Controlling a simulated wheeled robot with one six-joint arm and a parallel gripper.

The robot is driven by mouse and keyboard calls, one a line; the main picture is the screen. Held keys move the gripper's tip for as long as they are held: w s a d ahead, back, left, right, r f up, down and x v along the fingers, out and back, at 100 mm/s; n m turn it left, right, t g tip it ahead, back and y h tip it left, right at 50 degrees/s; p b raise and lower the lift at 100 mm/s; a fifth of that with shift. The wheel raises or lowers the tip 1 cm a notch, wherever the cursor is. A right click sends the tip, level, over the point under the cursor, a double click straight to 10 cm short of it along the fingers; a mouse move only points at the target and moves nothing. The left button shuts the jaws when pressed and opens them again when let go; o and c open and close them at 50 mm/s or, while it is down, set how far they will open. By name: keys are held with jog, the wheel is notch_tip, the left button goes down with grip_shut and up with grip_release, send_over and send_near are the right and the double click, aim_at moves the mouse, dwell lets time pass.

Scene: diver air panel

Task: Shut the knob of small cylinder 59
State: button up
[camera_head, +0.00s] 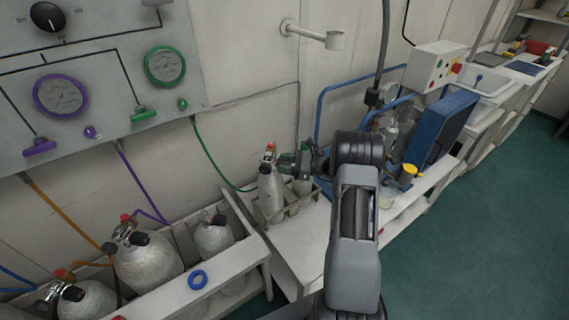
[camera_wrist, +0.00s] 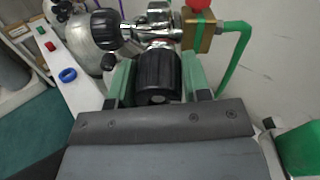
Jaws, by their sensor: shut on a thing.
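A small grey cylinder (camera_head: 270,193) stands in a rack against the wall, with a green hose running to it. I cannot read a number on it. My gripper (camera_head: 287,161) is at its valve, reaching in from the right. In the wrist view, a ribbed black knob (camera_wrist: 157,72) sits between the two green fingers of my gripper (camera_wrist: 158,80), which is shut on it. The chrome valve body (camera_wrist: 155,28) is just beyond, with a brass block (camera_wrist: 199,33) and a red cap on its right. The knob's turn position cannot be told.
A second small cylinder (camera_head: 301,186) stands close behind to the right. The gauge panel (camera_head: 105,65) is above; a blue case (camera_head: 440,130) is at right.

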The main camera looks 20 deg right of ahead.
jog(key=o, duration=0.9)
jog(key=shift+o, duration=0.2)
jog(key=b+v, duration=0.1)
jog(key=v, duration=1.3)
jog(key=shift+a+f, duration=0.1)
jog(key=shift+f, duration=0.05)
